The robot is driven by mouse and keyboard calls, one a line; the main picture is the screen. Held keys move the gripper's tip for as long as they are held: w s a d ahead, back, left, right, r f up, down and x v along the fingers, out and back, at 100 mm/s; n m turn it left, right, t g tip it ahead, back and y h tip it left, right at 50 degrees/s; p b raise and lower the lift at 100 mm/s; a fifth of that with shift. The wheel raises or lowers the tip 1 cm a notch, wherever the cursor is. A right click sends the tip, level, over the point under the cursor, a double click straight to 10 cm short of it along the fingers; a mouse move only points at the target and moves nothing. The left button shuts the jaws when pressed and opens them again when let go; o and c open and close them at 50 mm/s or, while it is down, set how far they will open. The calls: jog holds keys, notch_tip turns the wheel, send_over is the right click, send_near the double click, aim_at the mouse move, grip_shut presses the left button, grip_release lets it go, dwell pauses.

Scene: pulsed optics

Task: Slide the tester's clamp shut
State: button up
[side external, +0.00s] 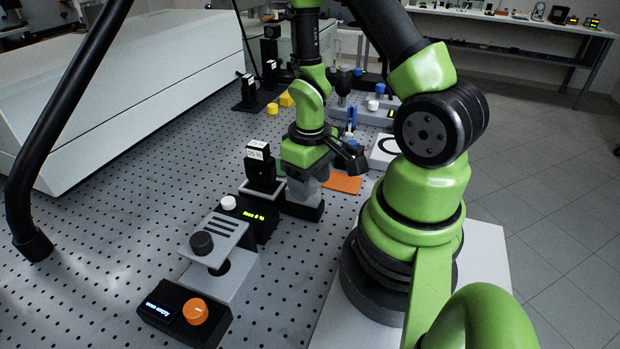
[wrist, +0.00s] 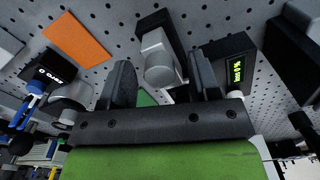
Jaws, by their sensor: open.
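A small black box with a lit green readout (side external: 258,218), which I take for the tester, stands on the perforated table; it also shows at the right in the wrist view (wrist: 232,68). Beside it is a pale grey block with a rounded end (wrist: 160,62) on a black base (side external: 302,210); it may be the clamp, but I cannot be sure. My gripper (wrist: 163,85) is open and empty, with its fingers on either side of the grey block. No finger clearly touches it. In the side view my wrist hides most of the fingers.
An orange plate (side external: 342,183) lies to the right of my wrist. A black upright mount (side external: 261,168) stands just left. A grey stand with a black knob (side external: 222,252) and a box with an orange knob (side external: 195,311) are nearer the camera. The table at left is clear.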

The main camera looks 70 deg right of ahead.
jog(key=shift+c, duration=0.2)
grip_shut()
jog(key=shift+w, duration=1.35)
jog(key=shift+o, duration=0.2)
grip_release()
jog(key=shift+r, duration=0.1)
notch_tip(320, 180, up, 10)
